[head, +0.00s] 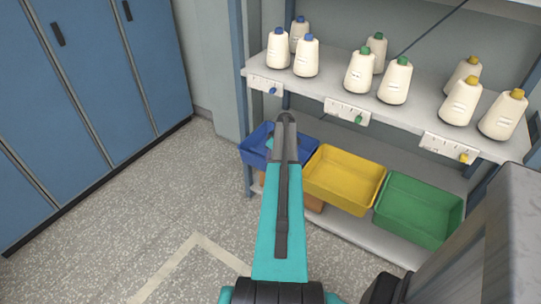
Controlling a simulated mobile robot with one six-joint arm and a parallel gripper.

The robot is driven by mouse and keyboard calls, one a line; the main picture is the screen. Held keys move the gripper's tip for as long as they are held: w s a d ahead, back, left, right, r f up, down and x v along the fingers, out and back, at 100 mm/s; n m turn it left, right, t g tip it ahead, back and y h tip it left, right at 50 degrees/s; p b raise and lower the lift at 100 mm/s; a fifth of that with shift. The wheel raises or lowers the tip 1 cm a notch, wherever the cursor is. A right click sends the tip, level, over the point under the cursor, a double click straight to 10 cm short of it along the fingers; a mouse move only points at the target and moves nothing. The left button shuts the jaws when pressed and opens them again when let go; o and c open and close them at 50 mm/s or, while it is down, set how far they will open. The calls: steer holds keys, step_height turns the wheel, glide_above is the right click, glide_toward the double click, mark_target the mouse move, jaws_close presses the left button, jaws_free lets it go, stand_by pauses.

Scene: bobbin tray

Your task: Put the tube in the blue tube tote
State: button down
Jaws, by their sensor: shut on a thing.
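The blue tote (252,158) stands on the lower shelf at the left end. My teal arm reaches up the middle of the head view and covers the right part of this tote. A small teal piece of my arm shows over the tote's opening. My gripper is hidden behind my arm, so I cannot see its fingers. I see no tube; anything inside the blue tote is mostly hidden.
A yellow tote (345,180) and a green tote (418,212) stand right of the blue one. The shelf above (330,85) holds cream cones with blue, green and yellow tips. Blue lockers (90,90) line the left. The floor (150,190) between is clear.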

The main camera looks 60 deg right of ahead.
steer(key=shift+f+b, duration=0.45)
steer(key=shift+f, duration=0.15)
steer(key=c, duration=1.6)
jaws_free()
steer(key=shift+c, duration=0.2)
steer(key=shift+r, duration=0.15)
steer(key=shift+r+p, duration=0.45)
steer(key=b+v, duration=0.1)
steer(key=v, duration=1.1)
